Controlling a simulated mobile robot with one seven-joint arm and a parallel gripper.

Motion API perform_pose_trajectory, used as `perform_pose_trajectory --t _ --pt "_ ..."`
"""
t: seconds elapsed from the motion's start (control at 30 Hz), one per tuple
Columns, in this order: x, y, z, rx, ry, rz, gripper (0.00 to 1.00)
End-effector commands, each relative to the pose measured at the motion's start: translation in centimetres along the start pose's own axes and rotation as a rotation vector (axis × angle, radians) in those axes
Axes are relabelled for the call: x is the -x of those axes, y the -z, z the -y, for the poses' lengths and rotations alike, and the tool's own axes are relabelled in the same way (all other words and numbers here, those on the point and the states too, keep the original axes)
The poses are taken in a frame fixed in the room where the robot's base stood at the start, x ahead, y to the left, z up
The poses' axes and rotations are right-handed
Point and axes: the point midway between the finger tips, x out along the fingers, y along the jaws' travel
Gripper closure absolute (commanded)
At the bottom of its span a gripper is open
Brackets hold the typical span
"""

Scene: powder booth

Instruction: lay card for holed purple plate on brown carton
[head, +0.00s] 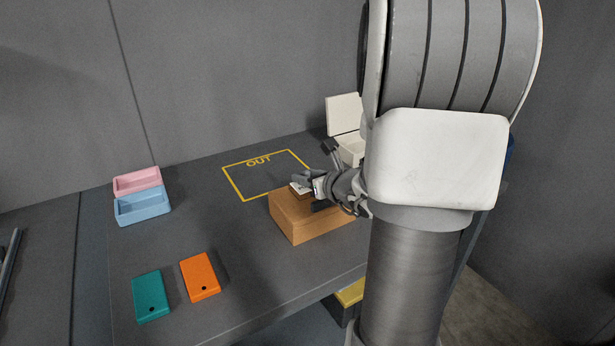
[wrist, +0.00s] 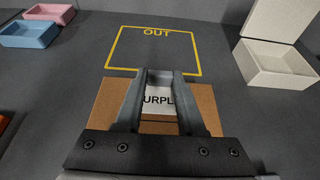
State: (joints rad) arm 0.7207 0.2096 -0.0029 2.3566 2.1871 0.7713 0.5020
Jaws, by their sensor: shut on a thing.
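The brown carton (head: 296,220) stands on the grey table in the head view, in front of the yellow OUT outline. Its top also shows in the wrist view (wrist: 105,103). My gripper (head: 308,190) is over the carton's top, shut on a white card (wrist: 159,99). The card's dark print reads "URPL" between the fingers, with its ends hidden by them. I cannot tell whether the card touches the carton. No purple plate is visible; an orange plate (head: 199,278) and a teal plate (head: 151,298), each with a dark hole, lie at the table's front left.
A pink tray (head: 137,185) and a blue tray (head: 142,207) stand at the left. The yellow OUT outline (head: 243,199) is empty. A white open-lidded box (wrist: 283,70) stands right of it. A yellow-topped thing (head: 349,293) shows below the table's front edge.

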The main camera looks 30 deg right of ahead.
Motion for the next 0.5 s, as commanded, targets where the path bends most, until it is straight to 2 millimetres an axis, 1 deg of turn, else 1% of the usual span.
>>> perform_pose_trajectory --t 0.27,0.5 --pt "0.01 -0.01 0.01 0.0 0.0 0.0 1.0" --pt "-0.18 0.43 0.01 0.0 0.0 0.0 1.0"
